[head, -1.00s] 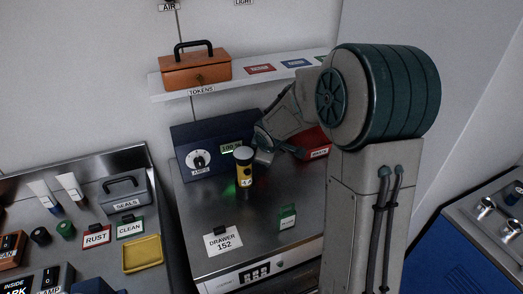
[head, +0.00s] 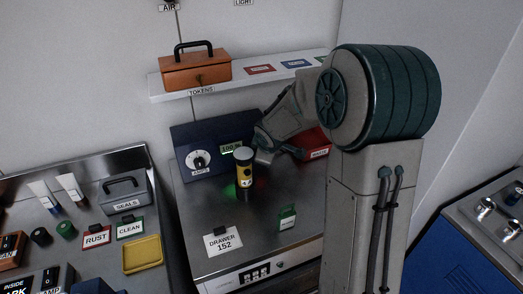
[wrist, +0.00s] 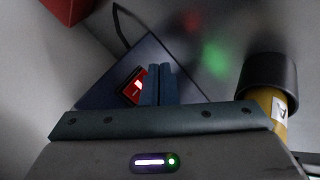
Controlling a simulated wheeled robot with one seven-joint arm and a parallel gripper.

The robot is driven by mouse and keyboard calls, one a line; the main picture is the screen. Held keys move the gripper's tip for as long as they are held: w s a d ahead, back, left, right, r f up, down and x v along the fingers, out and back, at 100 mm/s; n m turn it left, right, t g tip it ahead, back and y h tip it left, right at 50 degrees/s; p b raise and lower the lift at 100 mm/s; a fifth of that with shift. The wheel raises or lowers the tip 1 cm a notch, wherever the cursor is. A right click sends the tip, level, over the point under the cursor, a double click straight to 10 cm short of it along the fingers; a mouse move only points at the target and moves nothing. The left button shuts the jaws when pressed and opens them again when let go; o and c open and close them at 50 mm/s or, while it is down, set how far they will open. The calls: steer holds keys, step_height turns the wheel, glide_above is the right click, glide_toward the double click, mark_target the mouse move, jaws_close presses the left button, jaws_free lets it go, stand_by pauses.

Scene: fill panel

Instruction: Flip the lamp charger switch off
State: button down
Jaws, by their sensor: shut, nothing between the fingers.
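The charger (head: 181,136) is a dark blue box with an AMPS dial and a green display, at the back of the metal bench. In the wrist view its blue casing (wrist: 150,50) carries a red rocker switch (wrist: 132,86) with a pale mark. The switch is hidden by my arm in the head view. My gripper (wrist: 159,70) is shut and empty, its fingertips just right of the switch, partly overlapping it; contact cannot be told. In the head view my gripper (head: 264,154) is at the charger's right end. The yellow lamp (head: 244,180) stands upright in front of the charger.
A red box (head: 316,143) stands behind my gripper. A green tag (head: 287,218) and a drawer card (head: 223,241) are on the bench. An orange toolbox (head: 195,70) sits on the shelf above. The lamp's dark head (wrist: 268,76) is close to my gripper's right side.

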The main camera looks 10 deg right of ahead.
steer(key=shift+w, duration=0.2)
stand_by(0.7)
steer(key=shift+w+a+f, duration=0.1)
steer(key=shift+w, duration=0.15)
steer(key=shift+w+a, duration=0.1)
steer(key=shift+w, duration=0.25)
stand_by(0.6)
stand_by(0.3)
steer(key=shift+s+d, duration=0.2)
steer(key=shift+s, duration=0.6)
steer(key=s, duration=0.3)
steer(key=s+d+r+p, duration=0.1)
steer(key=shift+s+r, duration=0.1)
steer(key=shift+s, duration=0.3)
